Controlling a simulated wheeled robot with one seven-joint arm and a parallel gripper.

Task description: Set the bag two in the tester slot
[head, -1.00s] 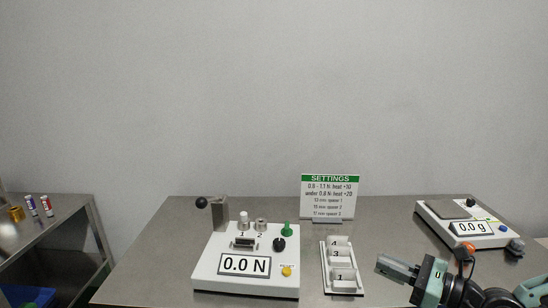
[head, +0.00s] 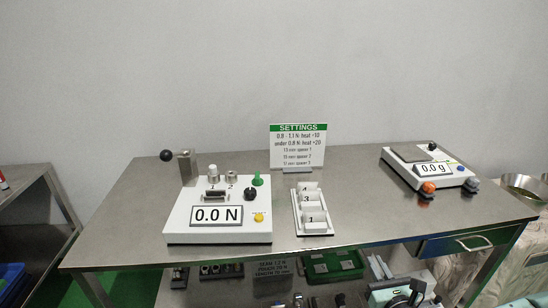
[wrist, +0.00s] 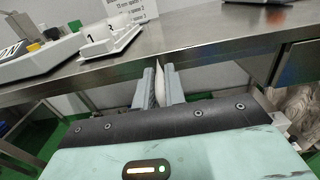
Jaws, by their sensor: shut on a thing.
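My gripper (head: 380,267) is low at the bottom right of the head view, in front of and below the table's front edge. In the wrist view its fingers (wrist: 159,86) are shut on a thin white bag (wrist: 160,84), seen edge-on; I take it for bag two, its number not showing. The tester (head: 218,235) is a white box at the left of the table, reading 0.0 N. Its dark slot (head: 215,194) lies on top, behind the display, and looks empty. The gripper is apart from it, to the right.
A white rack (head: 318,232) with several numbered bags stands right of the tester. A settings sign (head: 298,147) is behind it. A scale (head: 430,170) reading 0.0 g is at the right. The table edge and drawer (head: 470,243) are close to the gripper.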

